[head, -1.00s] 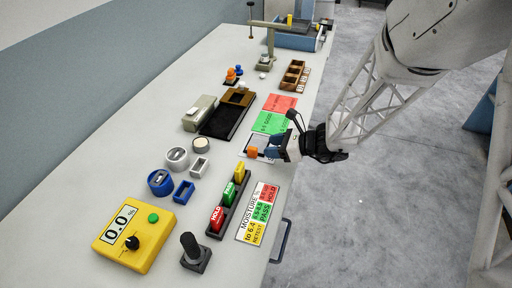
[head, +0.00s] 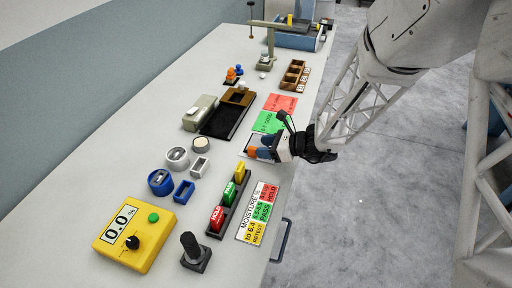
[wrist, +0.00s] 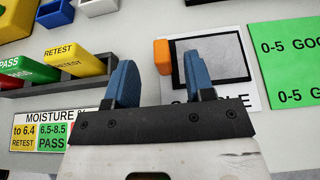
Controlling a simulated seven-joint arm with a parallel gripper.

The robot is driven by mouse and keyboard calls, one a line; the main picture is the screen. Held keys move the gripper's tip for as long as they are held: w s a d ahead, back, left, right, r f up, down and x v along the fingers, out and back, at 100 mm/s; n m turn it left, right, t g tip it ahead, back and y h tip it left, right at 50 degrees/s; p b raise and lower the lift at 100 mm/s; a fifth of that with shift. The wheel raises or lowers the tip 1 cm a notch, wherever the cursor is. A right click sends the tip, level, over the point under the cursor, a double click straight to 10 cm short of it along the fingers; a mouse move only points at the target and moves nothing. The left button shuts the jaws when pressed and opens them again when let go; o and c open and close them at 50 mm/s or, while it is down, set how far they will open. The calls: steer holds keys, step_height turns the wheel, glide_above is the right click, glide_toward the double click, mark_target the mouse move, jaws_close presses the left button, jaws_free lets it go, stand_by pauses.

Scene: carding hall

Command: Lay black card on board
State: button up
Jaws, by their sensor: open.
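My gripper (wrist: 160,72) is open and empty, low over the right edge of the bench; it also shows in the head view (head: 264,149). A small orange block (wrist: 162,57) is just beyond the gap between its blue fingers, not gripped. The block sits at the left edge of a white sheet marked SAMPLE (wrist: 247,95), which bears a black-outlined square with a grey middle. A flat black piece (head: 222,123) lies further back left, against a brown wooden board (head: 239,96) with a small white item on it. I cannot tell whether the black piece is a separate card.
Green (head: 268,122) and red (head: 281,103) sheets lie behind the gripper. A rack of HOLD, PASS and RETEST blocks (head: 228,205) and a moisture chart (head: 258,212) are in front. A yellow meter (head: 135,237) stands front left. The bench's left strip is clear.

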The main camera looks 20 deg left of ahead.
mark_target(253, 148)
steer(key=shift+x, duration=2.4)
steer(key=shift+d+f, duration=0.1)
steer(key=shift+f, duration=0.1)
steer(key=shift+c, duration=0.3)
jaws_close()
